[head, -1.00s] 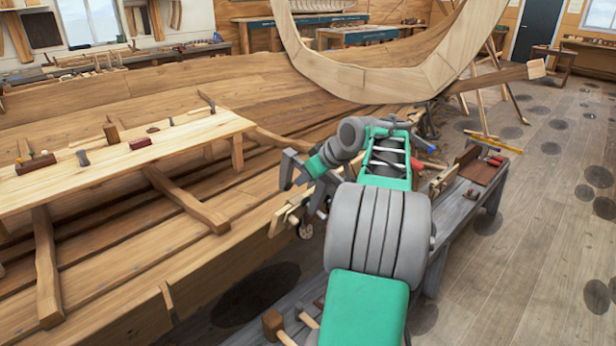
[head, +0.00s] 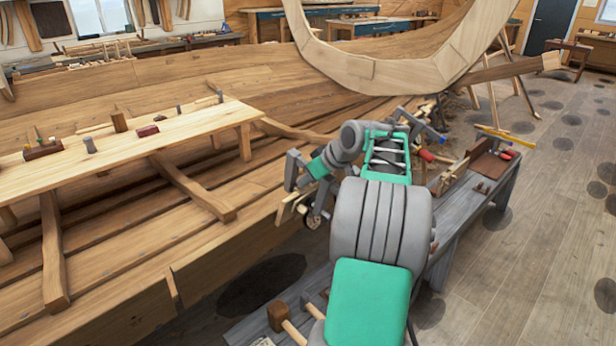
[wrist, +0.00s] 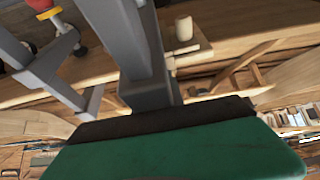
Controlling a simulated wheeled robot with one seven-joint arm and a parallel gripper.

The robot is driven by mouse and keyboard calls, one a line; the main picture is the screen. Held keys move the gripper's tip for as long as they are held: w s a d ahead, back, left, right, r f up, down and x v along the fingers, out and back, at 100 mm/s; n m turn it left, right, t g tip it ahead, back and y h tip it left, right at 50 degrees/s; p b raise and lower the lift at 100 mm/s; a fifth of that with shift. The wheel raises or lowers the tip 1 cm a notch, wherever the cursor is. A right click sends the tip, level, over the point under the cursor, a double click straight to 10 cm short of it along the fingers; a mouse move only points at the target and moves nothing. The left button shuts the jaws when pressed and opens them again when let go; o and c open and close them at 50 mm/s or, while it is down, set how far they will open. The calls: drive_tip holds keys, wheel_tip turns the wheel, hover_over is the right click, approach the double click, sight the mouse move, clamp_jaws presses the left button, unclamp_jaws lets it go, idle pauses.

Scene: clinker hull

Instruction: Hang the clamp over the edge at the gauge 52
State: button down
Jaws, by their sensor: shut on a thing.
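My gripper (head: 304,194) is low over the near edge of the planked hull (head: 210,285). Its grey fingers are shut on a small pale wooden piece with a dark round wheel, apparently the clamp (head: 289,209). The arm and fingers hide part of it. In the wrist view the grey fingers fill the upper left, and a red and yellow part with dark knobs shows beside them. The clamp looks apart from the hull edge, but I cannot tell how far. No gauge marked 52 is readable.
A plank bench (head: 120,150) with small tools stands over the hull at left. A grey low bench (head: 462,215) with tools and a mallet (head: 281,315) runs under and beside my arm. A large curved wooden frame (head: 400,75) rises behind.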

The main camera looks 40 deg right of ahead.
drive_tip(key=r, duration=0.1)
drive_tip(key=s+r+p, duration=0.1)
drive_tip(key=r, duration=0.1)
drive_tip(key=shift+s+d+r+p, duration=0.1)
drive_tip(key=shift+d+r+p, duration=0.1)
drive_tip(key=shift+r+p, duration=0.1)
drive_tip(key=shift+s+r+p, duration=0.55)
drive_tip(key=shift+r+p, duration=0.65)
drive_tip(key=shift+r, duration=0.35)
drive_tip(key=shift+s+r+p, duration=0.55)
drive_tip(key=shift+r+p, duration=0.65)
drive_tip(key=shift+r, duration=0.4)
drive_tip(key=shift+s+r+p, duration=0.55)
drive_tip(key=shift+r+p, duration=0.65)
drive_tip(key=shift+r, duration=0.35)
